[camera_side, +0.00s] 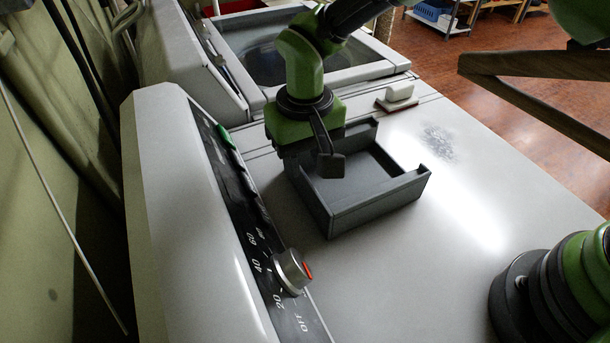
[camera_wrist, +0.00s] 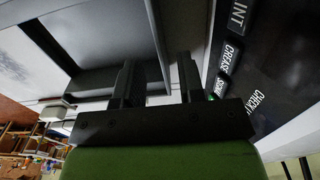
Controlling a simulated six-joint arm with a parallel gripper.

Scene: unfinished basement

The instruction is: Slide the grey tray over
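The grey tray (camera_side: 382,203) is a shallow open box on the white machine top, close to the control panel. It looks empty, and part of its far left side is hidden behind my arm. My gripper (camera_side: 322,165) points down at the tray's left wall. In the wrist view, the tray wall (camera_wrist: 157,42) runs between the two fingers of my gripper (camera_wrist: 155,72). One finger is on the inner side and the other is outside. The fingers are apart, with gaps showing beside the wall, so the gripper looks open.
A white block on a small dark-red-edged base (camera_side: 399,93) stands behind the tray. The raised control panel with a silver knob (camera_side: 292,270) borders the left. The white top (camera_side: 470,190) is clear to the right, apart from a dark smudge. A second machine (camera_side: 365,72) stands behind.

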